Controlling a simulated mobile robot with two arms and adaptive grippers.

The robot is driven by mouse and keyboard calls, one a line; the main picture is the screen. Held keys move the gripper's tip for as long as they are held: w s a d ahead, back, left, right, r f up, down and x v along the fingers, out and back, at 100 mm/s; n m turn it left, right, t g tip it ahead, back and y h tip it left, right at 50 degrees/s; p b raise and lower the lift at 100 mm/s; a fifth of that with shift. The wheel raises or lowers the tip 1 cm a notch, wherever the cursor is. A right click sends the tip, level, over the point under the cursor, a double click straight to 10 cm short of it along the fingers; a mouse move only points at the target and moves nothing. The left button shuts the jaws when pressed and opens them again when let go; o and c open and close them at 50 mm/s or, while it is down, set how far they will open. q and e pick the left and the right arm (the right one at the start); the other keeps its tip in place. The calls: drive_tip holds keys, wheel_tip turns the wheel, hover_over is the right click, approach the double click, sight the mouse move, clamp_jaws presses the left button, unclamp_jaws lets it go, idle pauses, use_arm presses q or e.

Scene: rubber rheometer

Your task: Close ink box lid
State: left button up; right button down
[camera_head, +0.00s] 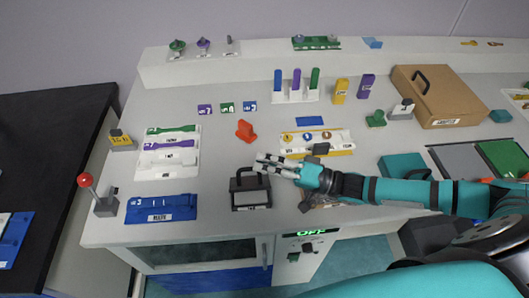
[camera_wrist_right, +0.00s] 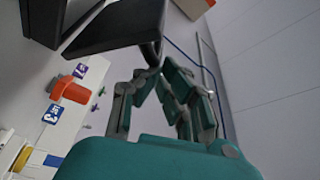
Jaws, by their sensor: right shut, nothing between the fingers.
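The ink box (camera_head: 251,197) is a small dark box with a light panel, at the front middle of the table. Its dark lid with a handle appears raised at the back of the box; in the right wrist view the lid (camera_wrist_right: 115,25) is a dark tilted panel, standing apart from the box body (camera_wrist_right: 42,20) at an angle. My right gripper (camera_head: 262,164) is shut and empty, with its fingertips just behind the raised lid. In the right wrist view its fingers (camera_wrist_right: 155,72) are close to the lid's edge; I cannot tell whether they touch. My left gripper is not in view.
An orange stamp-like piece (camera_head: 245,130) stands behind the gripper. A blue holder (camera_head: 160,208) and a white tray (camera_head: 168,152) lie to the left. A white-and-yellow tray (camera_head: 318,143) lies behind my right arm.

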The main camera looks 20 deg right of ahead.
sight(268, 184)
drive_tip(key=shift+s+a+f, duration=0.15)
drive_tip(key=shift+s, duration=0.3)
drive_tip(key=shift+s+a+f, duration=0.1)
drive_tip(key=shift+s, duration=0.3)
drive_tip(key=shift+s+a+f+p, duration=0.15)
drive_tip(key=shift+s+f+p, duration=0.3)
drive_tip(key=shift+s, duration=0.15)
idle(0.4)
drive_tip(key=shift+s, duration=0.1)
drive_tip(key=v, duration=1.2)
